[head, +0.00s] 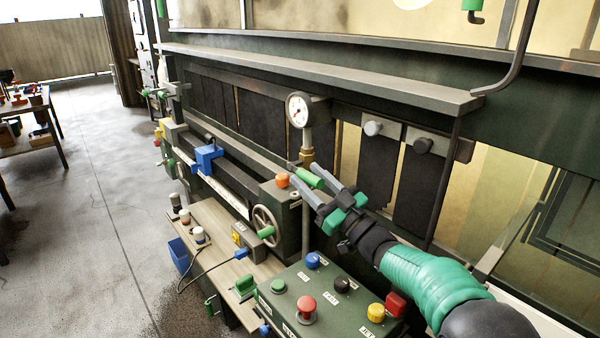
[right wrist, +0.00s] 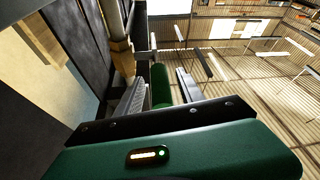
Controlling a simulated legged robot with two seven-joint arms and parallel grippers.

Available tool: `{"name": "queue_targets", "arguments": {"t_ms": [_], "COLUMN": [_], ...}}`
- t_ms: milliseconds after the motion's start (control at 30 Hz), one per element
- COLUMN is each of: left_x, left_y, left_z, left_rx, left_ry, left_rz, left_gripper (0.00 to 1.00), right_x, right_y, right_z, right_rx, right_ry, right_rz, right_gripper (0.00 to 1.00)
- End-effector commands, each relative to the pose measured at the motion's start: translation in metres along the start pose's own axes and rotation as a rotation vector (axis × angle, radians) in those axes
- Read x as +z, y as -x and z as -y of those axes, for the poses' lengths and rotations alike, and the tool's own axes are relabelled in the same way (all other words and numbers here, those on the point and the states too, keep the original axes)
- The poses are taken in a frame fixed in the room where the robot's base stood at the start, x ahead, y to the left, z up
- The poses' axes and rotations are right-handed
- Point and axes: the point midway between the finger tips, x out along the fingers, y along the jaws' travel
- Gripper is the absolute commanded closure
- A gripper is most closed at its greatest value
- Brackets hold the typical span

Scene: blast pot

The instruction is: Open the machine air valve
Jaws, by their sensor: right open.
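The air valve's green handle (head: 309,178) sits by the brass fitting (head: 307,156) on the upright pipe below the round gauge. My right gripper (head: 304,175) reaches in from the lower right, with its two grey fingers open on either side of the green handle. In the right wrist view, the green handle (right wrist: 161,84) shows between the open fingers (right wrist: 163,90), with the brass fitting (right wrist: 123,60) beside the left finger. Whether the fingers touch the handle I cannot tell. My left gripper is not in view.
A pressure gauge (head: 298,110) tops the pipe. An orange knob (head: 282,180) and a handwheel (head: 265,226) are close to the left. A green control box (head: 330,300) with several buttons stands below my right arm. A grey ledge (head: 320,72) runs above. Open floor (head: 100,210) lies left.

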Motion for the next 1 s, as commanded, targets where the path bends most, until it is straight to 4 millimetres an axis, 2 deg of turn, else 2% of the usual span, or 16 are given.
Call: {"name": "queue_targets", "arguments": {"t_ms": [100, 200, 467, 833, 1000], "left_x": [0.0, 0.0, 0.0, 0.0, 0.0], "left_y": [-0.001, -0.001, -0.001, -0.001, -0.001], "left_z": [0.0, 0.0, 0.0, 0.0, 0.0], "left_rx": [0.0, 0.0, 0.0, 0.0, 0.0], "left_ry": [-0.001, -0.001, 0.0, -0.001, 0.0], "left_rz": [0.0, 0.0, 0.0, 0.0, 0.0], "left_gripper": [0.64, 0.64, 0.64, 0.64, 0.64], "right_x": [0.0, -0.001, -0.001, 0.0, 0.0], "right_y": [-0.022, -0.032, -0.035, -0.034, -0.034], "right_z": [0.002, 0.002, 0.002, 0.001, 0.001], "right_rx": [-0.001, 0.0, 0.0, 0.001, 0.001], "right_ry": [0.001, 0.001, 0.0, 0.001, 0.001], "right_rz": [-0.001, 0.0, 0.001, 0.001, 0.002], "right_gripper": [0.55, 0.55, 0.55, 1.0, 1.0]}}
